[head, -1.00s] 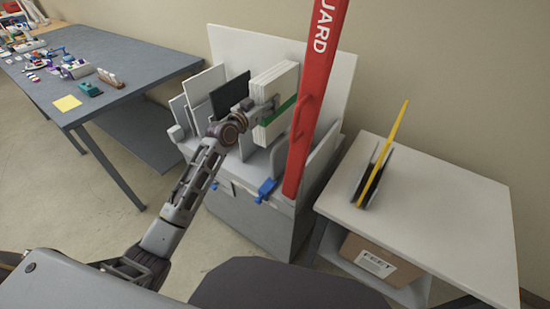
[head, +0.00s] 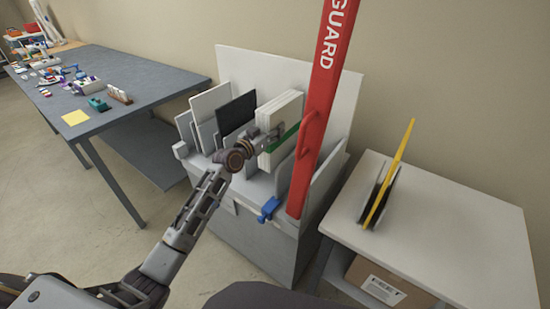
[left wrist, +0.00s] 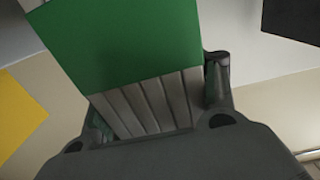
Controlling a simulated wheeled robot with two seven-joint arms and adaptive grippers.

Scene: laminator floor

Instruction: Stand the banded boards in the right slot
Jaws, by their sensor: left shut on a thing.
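The banded boards (head: 282,108) are a thick white stack with a green band (head: 285,138). They stand upright at the right part of the grey slotted rack (head: 255,235), between a black board (head: 236,113) and the red post. My left gripper (head: 271,137) is shut on their near edge at band height. The left wrist view shows the board edges (left wrist: 150,105) and green band between my fingers. Whether their lower edge rests in the right slot is hard to tell; my arm and the post hide part of it. My right gripper is not in view.
A red guard post (head: 322,110) rises close right of the boards. A blue clamp (head: 268,209) sits on the rack's front edge. White boards (head: 206,104) stand at the rack's left. A side table (head: 460,215) at right holds a yellow piece (head: 388,175) and dark plates.

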